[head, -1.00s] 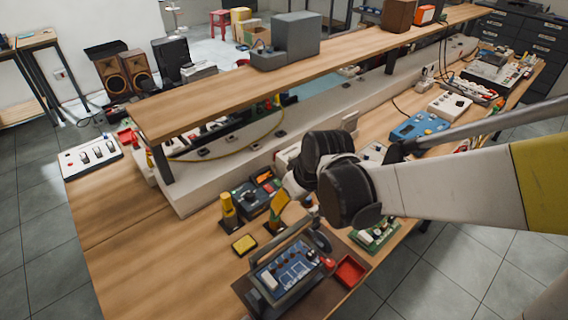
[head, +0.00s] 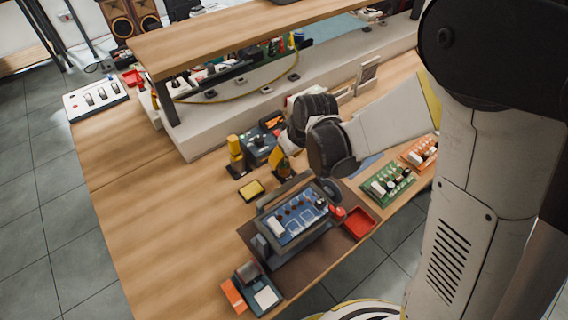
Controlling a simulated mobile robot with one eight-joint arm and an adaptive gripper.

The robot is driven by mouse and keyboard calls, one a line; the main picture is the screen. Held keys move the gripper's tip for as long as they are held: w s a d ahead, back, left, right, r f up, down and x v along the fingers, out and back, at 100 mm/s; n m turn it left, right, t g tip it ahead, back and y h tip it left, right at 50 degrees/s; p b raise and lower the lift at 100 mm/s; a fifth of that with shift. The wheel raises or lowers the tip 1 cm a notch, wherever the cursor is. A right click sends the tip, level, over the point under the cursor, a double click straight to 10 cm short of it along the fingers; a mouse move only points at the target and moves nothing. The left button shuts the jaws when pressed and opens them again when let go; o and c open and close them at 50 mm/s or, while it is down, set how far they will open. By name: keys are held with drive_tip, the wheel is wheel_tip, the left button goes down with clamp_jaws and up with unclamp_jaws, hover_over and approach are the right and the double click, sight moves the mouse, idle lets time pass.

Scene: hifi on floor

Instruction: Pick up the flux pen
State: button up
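I cannot pick out the flux pen in the head view; it is too small to tell or hidden. The wrist of my arm (head: 330,147) hangs over the right part of the workbench, close to a blue-faced device (head: 298,217) in a dark frame. My gripper's fingers cannot be made out behind the dark wrist joints. I cannot tell whether they are open or hold anything.
A yellow sponge tray (head: 251,190), a yellow-topped holder (head: 235,147) and a dark station (head: 257,150) stand left of my wrist. A red tray (head: 359,223) and green board (head: 388,185) lie right. A raised shelf (head: 215,40) spans behind.

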drive_tip(key=shift+x, duration=0.75)
drive_tip(key=shift+r, duration=0.1)
drive_tip(key=shift+c, duration=0.8)
clamp_jaws()
wheel_tip(320, 180, up, 10)
drive_tip(key=p, duration=0.4)
